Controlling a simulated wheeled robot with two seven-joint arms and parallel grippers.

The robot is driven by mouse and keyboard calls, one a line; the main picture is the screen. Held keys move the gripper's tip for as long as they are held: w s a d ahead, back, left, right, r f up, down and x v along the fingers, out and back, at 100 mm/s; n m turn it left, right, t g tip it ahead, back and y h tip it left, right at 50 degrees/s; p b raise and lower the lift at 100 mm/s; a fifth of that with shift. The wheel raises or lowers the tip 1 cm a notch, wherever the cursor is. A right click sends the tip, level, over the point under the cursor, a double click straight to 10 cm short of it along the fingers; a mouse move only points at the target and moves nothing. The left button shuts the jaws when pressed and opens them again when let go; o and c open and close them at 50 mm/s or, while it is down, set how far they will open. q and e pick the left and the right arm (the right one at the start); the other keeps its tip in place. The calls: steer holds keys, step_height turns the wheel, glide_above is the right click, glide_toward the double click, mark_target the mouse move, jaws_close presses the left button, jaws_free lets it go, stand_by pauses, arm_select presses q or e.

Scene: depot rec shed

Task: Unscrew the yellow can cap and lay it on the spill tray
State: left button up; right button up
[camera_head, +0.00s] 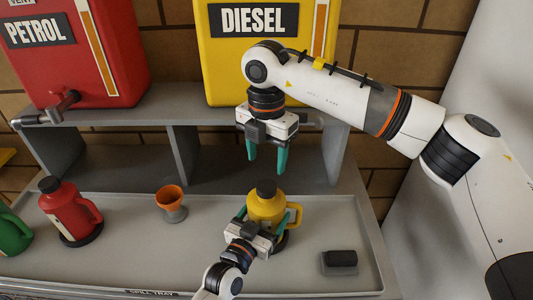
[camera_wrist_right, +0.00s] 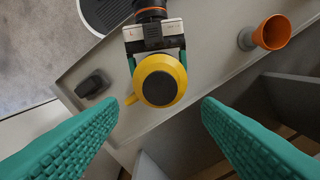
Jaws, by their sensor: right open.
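The yellow can (camera_head: 262,208) stands upright on the grey spill tray (camera_head: 335,222), its handle to the right. Its dark round cap (camera_head: 266,188) is on its neck; the right wrist view shows the cap (camera_wrist_right: 159,88) from above. My left gripper (camera_head: 258,222) has its teal fingers on both sides of the can body and appears shut on it. My right gripper (camera_head: 267,166) is open and empty, pointing down just above the cap without touching it. In the right wrist view the cap lies between its fingers.
A red can (camera_head: 68,212) and a green can (camera_head: 12,232) stand at the left. An orange funnel (camera_head: 170,198) and a dark block (camera_head: 340,260) flank the yellow can. A grey shelf (camera_head: 190,118) behind carries the petrol (camera_head: 75,70) and diesel (camera_head: 225,75) tanks. Bare tray lies between these.

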mark_target(267, 185)
arm_select(q)
steer(key=shift+f, duration=0.1)
arm_select(e)
steer(key=shift+m, duration=0.8)
steer(key=shift+f, duration=0.2)
step_height(267, 185, down, 8)
steer(key=shift+r, duration=0.2)
